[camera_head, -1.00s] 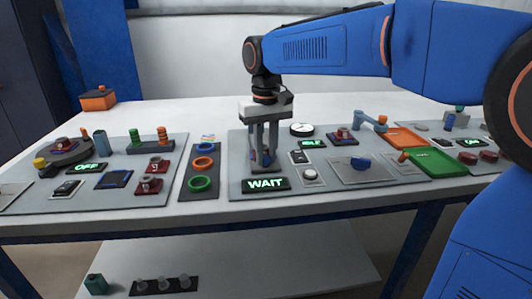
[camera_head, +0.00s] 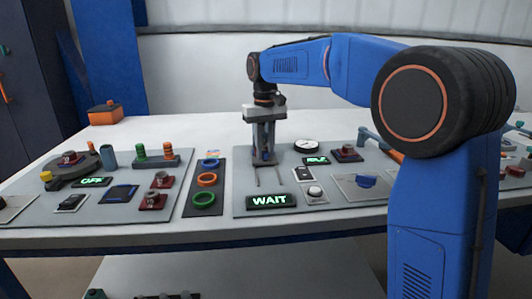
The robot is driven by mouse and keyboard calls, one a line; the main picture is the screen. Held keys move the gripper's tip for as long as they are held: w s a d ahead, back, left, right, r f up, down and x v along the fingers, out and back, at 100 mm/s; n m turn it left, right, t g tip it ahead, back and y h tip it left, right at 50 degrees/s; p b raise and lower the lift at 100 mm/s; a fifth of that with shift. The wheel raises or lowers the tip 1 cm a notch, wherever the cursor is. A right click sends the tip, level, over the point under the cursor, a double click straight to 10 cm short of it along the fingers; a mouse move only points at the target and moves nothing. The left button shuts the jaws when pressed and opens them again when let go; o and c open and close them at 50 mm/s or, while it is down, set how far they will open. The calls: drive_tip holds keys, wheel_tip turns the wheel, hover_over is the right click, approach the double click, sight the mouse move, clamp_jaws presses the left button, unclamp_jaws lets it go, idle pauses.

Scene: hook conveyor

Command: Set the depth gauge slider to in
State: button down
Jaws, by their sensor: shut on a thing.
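My gripper (camera_head: 264,158) points straight down over the panel behind the lit WAIT display (camera_head: 271,201). It is shut on a small blue part (camera_head: 265,156), which I take to be the depth gauge slider; the fingers hide most of it. Two thin dark rails or slots (camera_head: 281,176) run on the panel from the gripper toward the WAIT display. The gripper is at their far end. Any in or out marks are too small to read.
A round white dial (camera_head: 306,146) and a lit green display (camera_head: 316,160) are right of the gripper. A dark strip with coloured rings (camera_head: 207,180) lies to the left. An orange box (camera_head: 104,114) stands at the back left. The table behind the gripper is clear.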

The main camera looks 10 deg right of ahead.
drive_tip(key=shift+w+r, duration=0.1)
drive_tip(key=shift+w, duration=0.1)
drive_tip(key=c, duration=1.5)
unclamp_jaws()
drive_tip(key=shift+c, duration=0.2)
wheel_tip(320, 180, up, 17)
drive_tip(key=shift+r, duration=0.15)
drive_tip(key=shift+d, duration=0.1)
